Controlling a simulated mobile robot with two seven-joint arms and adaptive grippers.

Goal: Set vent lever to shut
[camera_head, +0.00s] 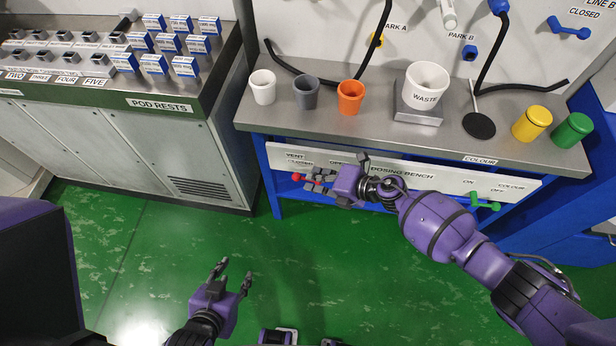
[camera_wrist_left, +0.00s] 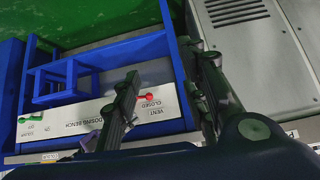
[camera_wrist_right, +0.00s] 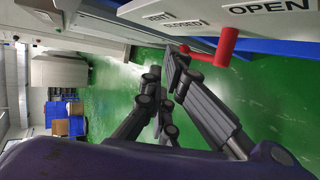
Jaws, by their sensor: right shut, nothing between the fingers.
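The red vent lever (camera_head: 309,187) is on the white front panel of the dosing bench, below the VENT label and partly covered by my right gripper. In the right wrist view the red lever (camera_wrist_right: 227,48) sticks out below the panel near the CLOSED and OPEN words. My right gripper (camera_wrist_right: 170,68) is shut and empty, its fingertips close beside the lever; contact is unclear. It also shows in the head view (camera_head: 306,180). My left gripper (camera_head: 234,274) is open and empty over the green floor. The lever also shows in the left wrist view (camera_wrist_left: 148,97).
The dosing bench top (camera_head: 345,125) carries several cups, a white WASTE cup (camera_head: 427,80), and yellow and green containers. A green colour lever (camera_head: 485,202) is farther right on the panel. The pod rest cabinet (camera_head: 150,140) stands left. The floor before the bench is clear.

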